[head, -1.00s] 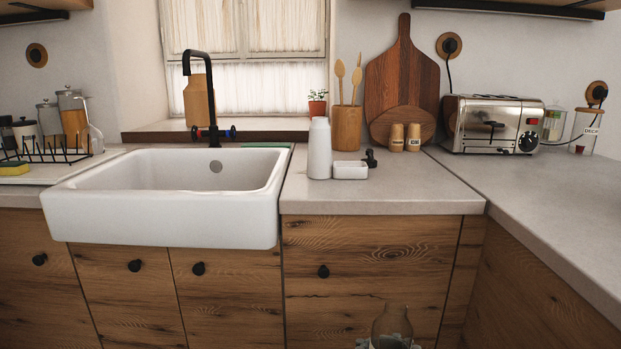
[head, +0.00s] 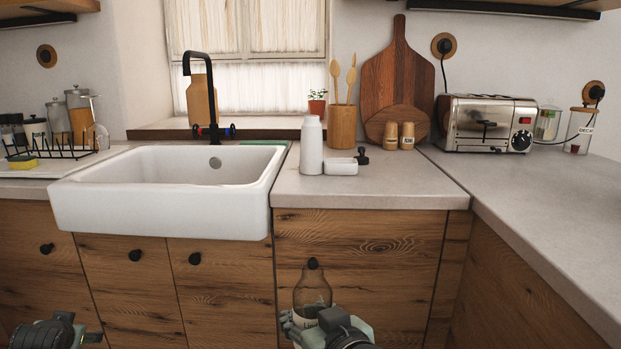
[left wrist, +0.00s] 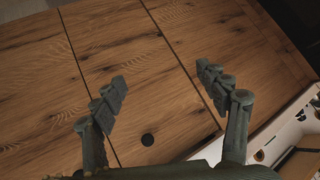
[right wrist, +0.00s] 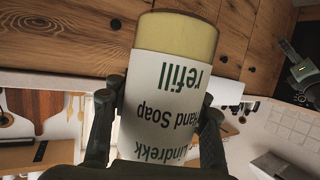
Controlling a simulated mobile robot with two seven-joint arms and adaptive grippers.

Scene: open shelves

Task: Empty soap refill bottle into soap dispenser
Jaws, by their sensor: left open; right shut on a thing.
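My right gripper (head: 308,322) is shut on the refill bottle (head: 312,290), a clear bottle with a white label. It holds the bottle upright in front of the cabinet, below counter height. The right wrist view shows "Hand Soap refill" on the bottle (right wrist: 165,95), upside down, between the fingers. A tall white bottle (head: 311,148) stands upright on the counter right of the sink; a low white piece (head: 341,167) and a small black part (head: 362,155) sit beside it. I cannot tell which is the dispenser. My left gripper (left wrist: 160,78) is open and empty near the cabinet fronts.
The white sink (head: 160,205) with its black tap (head: 203,95) is left of the white bottle. A wooden utensil holder (head: 341,128), two shakers (head: 399,135) and a toaster (head: 488,125) stand behind and right. The front right counter (head: 540,220) is clear.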

